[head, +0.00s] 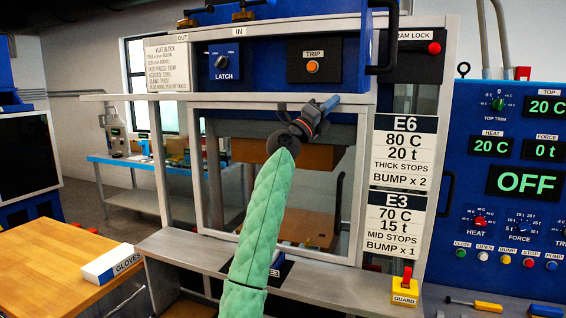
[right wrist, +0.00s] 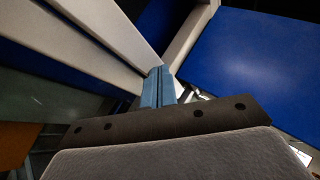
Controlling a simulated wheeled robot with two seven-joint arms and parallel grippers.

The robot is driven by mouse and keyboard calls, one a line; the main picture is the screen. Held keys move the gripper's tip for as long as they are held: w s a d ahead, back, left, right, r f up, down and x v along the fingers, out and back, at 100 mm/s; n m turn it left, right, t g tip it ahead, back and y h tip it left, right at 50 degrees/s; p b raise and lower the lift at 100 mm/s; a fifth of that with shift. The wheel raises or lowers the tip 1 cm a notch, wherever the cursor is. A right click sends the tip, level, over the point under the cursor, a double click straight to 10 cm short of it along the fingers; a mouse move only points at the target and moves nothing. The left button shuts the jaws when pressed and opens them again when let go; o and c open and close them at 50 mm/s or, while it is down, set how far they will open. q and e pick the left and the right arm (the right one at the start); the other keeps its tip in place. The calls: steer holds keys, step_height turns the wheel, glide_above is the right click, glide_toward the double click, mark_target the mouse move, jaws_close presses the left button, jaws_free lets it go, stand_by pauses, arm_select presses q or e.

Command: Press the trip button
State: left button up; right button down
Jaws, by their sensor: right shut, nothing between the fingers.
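The trip button (head: 312,67) is a small orange round button under a TRIP label, on a black plate in the blue upper panel of the press. My right gripper (head: 328,105) is in front of the press, below and slightly right of the button in the head view. Its blue fingers are together and empty, pointing up and right. They appear apart from the button; their depth from the panel is hard to tell. The closed fingers also show in the right wrist view (right wrist: 158,86), where the button is not visible. My left gripper is out of view.
A LATCH knob (head: 223,61) sits left of the button. A black handle (head: 382,40) stands out at the panel's right. A red RAM LOCK button (head: 434,48) is further right. A yellow GUARD switch (head: 405,289) sits on the lower ledge.

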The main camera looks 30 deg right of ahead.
steer(key=w+a+f+n+t+y, duration=0.2)
steer(key=a+f+n+t+y, duration=0.4)
steer(key=n+t, duration=0.5)
steer(key=w+a+f+n+t+y, duration=0.2)
steer(key=a+f+n+t+y, duration=0.4)
steer(key=f+n+t, duration=0.3)
steer(key=shift+a+f+n+t, duration=0.55)
steer(key=shift+n+t, duration=1.05)
steer(key=shift+n, duration=1.4)
steer(key=shift+a+r+y, duration=0.1)
steer(key=shift+y, duration=0.2)
